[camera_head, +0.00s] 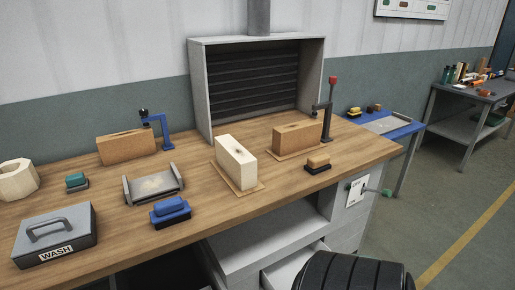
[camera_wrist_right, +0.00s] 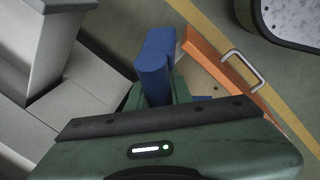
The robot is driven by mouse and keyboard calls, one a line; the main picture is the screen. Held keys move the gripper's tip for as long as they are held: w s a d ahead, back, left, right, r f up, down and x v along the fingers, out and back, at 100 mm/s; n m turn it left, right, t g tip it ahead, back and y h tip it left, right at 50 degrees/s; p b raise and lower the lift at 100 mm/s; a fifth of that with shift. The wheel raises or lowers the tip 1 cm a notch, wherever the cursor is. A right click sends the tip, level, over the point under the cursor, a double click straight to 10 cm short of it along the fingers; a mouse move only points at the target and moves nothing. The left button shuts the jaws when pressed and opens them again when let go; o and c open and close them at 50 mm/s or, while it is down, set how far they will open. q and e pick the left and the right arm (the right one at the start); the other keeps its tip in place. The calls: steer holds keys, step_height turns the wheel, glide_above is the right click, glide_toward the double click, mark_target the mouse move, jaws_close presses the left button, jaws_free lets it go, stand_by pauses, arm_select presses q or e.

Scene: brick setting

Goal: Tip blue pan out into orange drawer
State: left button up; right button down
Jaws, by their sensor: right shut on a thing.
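In the right wrist view my right gripper (camera_wrist_right: 157,92) is shut on a thick blue piece, which I take to be part of the blue pan (camera_wrist_right: 155,64). The rest of the pan is mostly hidden behind the gripper; a small blue patch shows to its right. The orange drawer (camera_wrist_right: 212,57) shows its orange front and a silver bar handle, right of the blue piece. A tan surface with small dark specks lies between them; I cannot tell whether it is the drawer's floor. In the head view neither gripper shows.
In the head view the wooden bench (camera_head: 110,240) carries a WASH box (camera_head: 58,236), blue brush (camera_head: 170,211), grey tray (camera_head: 152,186), white brick (camera_head: 235,160) and brown bricks. A pale drawer (camera_head: 290,266) stands open below, partly behind my dark ribbed arm. A blue side table (camera_head: 408,130) stands right.

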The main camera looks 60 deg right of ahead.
steer(key=shift+w+a+r+g, duration=0.25)
steer(key=shift+w+r+g, duration=0.25)
steer(key=shift+w+r, duration=0.5)
steer(key=shift+w+a+r+g+h, duration=0.2)
steer(key=shift+w+r+g+h, duration=0.15)
steer(key=shift+w+r, duration=0.4)
steer(key=shift+g, duration=0.85)
steer(key=shift+w+a+r+b, duration=0.2)
steer(key=shift+w+r+b, duration=0.25)
steer(key=shift+w, duration=0.45)
steer(key=shift+w+a+r+b, duration=0.2)
steer(key=shift+w+r, duration=0.35)
steer(key=shift+w, duration=0.35)
steer(key=w+a+r+g+h+b, duration=0.1)
steer(key=w+r+g, duration=0.2)
steer(key=w, duration=0.3)
steer(key=shift+w+a+r+n+g, duration=0.25)
steer(key=shift+r+n+g, duration=0.15)
steer(key=shift+r, duration=0.15)
steer(key=shift+b, duration=0.3)
steer(key=shift+r, duration=0.15)
stand_by(1.2)
